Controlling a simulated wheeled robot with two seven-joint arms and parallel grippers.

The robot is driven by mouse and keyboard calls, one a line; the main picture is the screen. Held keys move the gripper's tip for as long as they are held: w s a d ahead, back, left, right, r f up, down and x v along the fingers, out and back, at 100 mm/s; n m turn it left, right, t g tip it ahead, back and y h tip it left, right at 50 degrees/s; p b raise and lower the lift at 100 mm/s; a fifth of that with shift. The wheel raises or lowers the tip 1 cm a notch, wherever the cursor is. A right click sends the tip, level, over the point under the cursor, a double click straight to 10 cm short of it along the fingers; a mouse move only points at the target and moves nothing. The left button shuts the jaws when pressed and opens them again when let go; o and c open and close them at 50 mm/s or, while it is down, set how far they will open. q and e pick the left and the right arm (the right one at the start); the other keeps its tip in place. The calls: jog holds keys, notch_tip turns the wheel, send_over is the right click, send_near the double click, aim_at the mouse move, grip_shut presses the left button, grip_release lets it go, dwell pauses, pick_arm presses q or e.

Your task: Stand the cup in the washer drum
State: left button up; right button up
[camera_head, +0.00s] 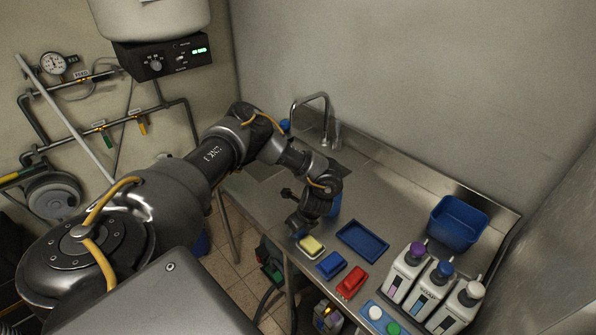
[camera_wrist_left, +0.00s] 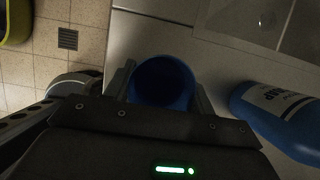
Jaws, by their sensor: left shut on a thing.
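The blue cup (camera_wrist_left: 162,80) is between the two fingers of my left gripper (camera_wrist_left: 162,88) in the left wrist view, its dark open mouth toward the camera. The fingers are shut on it, one at each side. In the head view my left gripper (camera_head: 306,216) is low over the front part of the steel counter (camera_head: 390,200), behind the yellow sponge. I cannot tell whether the cup touches the counter. I cannot make out a washer drum for certain. My right gripper is not in view.
A blue soap bottle (camera_wrist_left: 285,118) lies or stands right of the cup in the wrist view. A tap (camera_head: 318,112) rises behind.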

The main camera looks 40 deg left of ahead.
pick_arm(q)
jog(key=shift+r, duration=1.15)
jog(key=shift+s+d+r+b, duration=0.1)
jog(key=shift+r+b, duration=0.2)
jog(key=shift+r, duration=0.05)
jog(key=s+d+r+b, duration=0.1)
jog(key=s+d+r, duration=0.6)
jog(key=s+r, duration=0.2)
jog(key=shift+s+r+b, duration=0.35)
jog(key=shift+s+b, duration=0.05)
jog(key=shift+s, duration=0.95)
